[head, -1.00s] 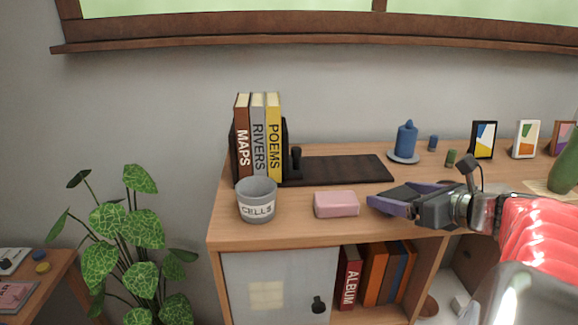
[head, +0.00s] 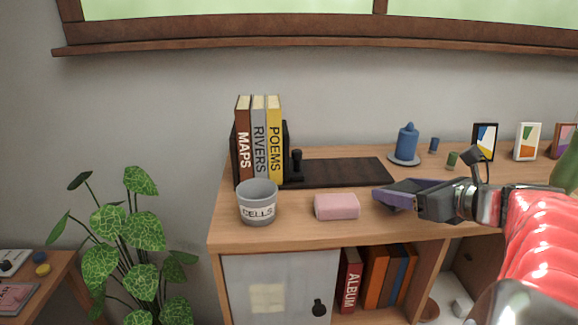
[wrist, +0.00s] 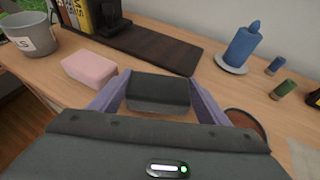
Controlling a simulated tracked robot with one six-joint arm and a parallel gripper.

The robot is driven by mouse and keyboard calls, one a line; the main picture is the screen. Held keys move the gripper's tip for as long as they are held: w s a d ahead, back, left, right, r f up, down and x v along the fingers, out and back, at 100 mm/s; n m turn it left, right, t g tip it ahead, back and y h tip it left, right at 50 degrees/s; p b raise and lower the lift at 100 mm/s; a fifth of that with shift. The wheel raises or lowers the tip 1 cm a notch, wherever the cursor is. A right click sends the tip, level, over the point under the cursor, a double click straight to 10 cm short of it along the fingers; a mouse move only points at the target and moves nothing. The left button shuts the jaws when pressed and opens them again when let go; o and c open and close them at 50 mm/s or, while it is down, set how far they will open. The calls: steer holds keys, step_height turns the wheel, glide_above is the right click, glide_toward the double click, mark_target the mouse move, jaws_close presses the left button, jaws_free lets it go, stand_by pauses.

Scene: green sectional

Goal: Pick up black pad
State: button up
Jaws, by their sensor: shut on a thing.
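The black pad (wrist: 158,92) is a small dark block with rounded edges, held between the two purple fingers of my gripper (wrist: 156,98) in the wrist view. My gripper is shut on its two sides. In the head view my gripper (head: 408,194) is above the front part of the wooden cabinet top, right of the pink block. The pad is mostly hidden there behind the near finger. I cannot tell how far above the wood it is.
A pink block (head: 337,206) and a grey CELLS cup (head: 257,202) stand left of my gripper. Behind are a dark board (head: 340,172), upright books (head: 259,138) and a blue candle (head: 406,141) on a saucer. A brown round thing (wrist: 245,122) lies right of the pad.

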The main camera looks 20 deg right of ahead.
mark_target(403, 189)
step_height(403, 189, up, 8)
stand_by(0.4)
steer(key=shift+s, duration=0.1)
stand_by(0.4)
